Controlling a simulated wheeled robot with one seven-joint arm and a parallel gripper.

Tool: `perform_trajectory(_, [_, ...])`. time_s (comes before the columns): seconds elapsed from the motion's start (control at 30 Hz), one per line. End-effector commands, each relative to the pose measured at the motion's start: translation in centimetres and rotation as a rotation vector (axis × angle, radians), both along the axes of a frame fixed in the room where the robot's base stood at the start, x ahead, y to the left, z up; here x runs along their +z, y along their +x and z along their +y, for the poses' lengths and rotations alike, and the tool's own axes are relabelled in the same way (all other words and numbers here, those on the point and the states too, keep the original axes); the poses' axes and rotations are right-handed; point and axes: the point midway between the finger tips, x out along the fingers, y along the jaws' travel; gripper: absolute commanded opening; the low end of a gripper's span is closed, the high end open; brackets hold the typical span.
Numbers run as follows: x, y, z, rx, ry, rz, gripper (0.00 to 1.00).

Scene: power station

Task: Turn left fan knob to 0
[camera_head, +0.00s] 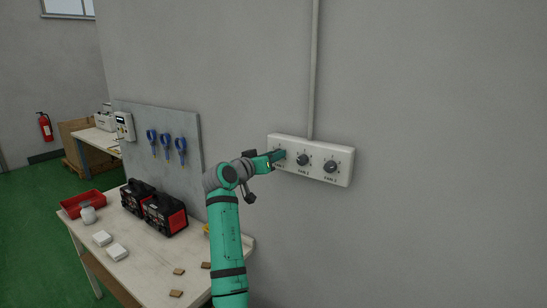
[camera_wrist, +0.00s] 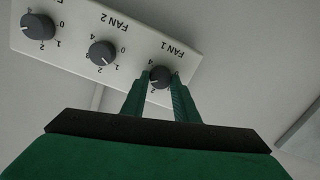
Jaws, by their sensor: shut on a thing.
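The white fan control panel (camera_head: 343,172) is fixed to the wall, with three dark knobs in a row. In the head view my gripper (camera_head: 279,156) is at the leftmost knob and covers it. In the wrist view the panel is upside down, and this knob, the FAN 1 knob (camera_wrist: 160,76), sits between my two fingertips (camera_wrist: 160,80). The gripper is shut on it. Its dial numbers are partly hidden by the fingers, so I cannot tell its setting for sure.
The FAN 2 knob (camera_wrist: 102,52) is close beside my gripper, with the third knob (camera_head: 331,166) beyond it. A conduit (camera_head: 314,70) rises from the panel. Below left, a workbench (camera_head: 140,258) holds two black-red boxes (camera_head: 166,214) and a red tray (camera_head: 84,203).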

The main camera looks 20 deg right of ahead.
Motion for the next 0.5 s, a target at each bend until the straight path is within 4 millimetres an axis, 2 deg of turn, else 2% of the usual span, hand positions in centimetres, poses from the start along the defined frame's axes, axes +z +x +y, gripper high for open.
perform_trajectory(0.5, [-0.14,0.17,0.07,-0.002,-0.302,0.390,0.05])
